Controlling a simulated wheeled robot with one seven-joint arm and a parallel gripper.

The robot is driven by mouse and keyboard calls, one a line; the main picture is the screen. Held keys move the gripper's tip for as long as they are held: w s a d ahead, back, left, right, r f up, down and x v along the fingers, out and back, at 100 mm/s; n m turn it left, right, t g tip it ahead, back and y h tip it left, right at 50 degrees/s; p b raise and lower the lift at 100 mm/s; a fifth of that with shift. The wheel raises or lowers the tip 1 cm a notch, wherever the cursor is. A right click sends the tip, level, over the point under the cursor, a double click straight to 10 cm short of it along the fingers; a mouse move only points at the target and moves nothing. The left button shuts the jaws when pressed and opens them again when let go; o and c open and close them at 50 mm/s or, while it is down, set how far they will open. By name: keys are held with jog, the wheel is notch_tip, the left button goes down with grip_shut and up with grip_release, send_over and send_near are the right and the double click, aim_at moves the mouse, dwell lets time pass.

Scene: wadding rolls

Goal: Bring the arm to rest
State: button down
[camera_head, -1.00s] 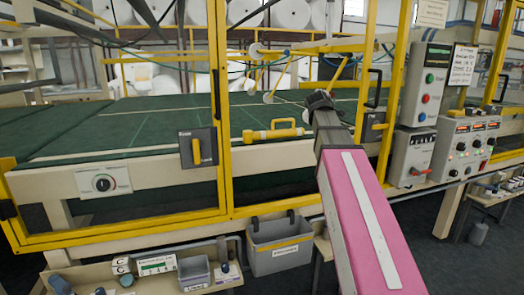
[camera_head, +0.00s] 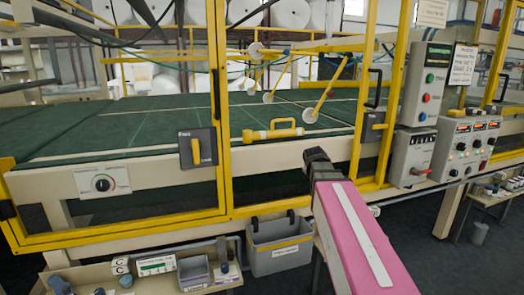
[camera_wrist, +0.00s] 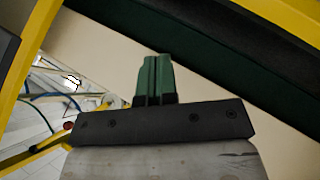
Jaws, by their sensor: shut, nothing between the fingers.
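My arm, with its pink link, reaches up from the lower right of the head view. Its dark wrist end (camera_head: 318,158) is in front of the machine's cream front beam, and the fingers cannot be made out there. In the wrist view my gripper (camera_wrist: 154,60) shows two green fingers pressed together with nothing between them. Behind the fingers is the cream beam (camera_wrist: 105,50), with a dark green strip above it. I cannot tell the gap between the fingers and the beam.
A yellow guard frame (camera_head: 222,120) stands close to my arm. A green table bed (camera_head: 110,135) with a yellow-handled tool (camera_head: 272,132) lies behind it. Control boxes (camera_head: 425,80) are at right. A grey bin (camera_head: 280,245) and a low shelf (camera_head: 150,285) are below.

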jog(key=s+a+f+m+g+y, duration=0.1)
jog(key=s+a+f+m+g, duration=0.1)
jog(key=s+f, duration=0.9)
jog(key=s+a+f+m+g+y, duration=0.2)
jog(key=s+f+m+g, duration=0.2)
jog(key=f, duration=1.2)
jog(key=s+g, duration=0.3)
jog(key=s, duration=0.3)
jog(key=shift+s+m, duration=0.3)
jog(key=shift+s, duration=0.05)
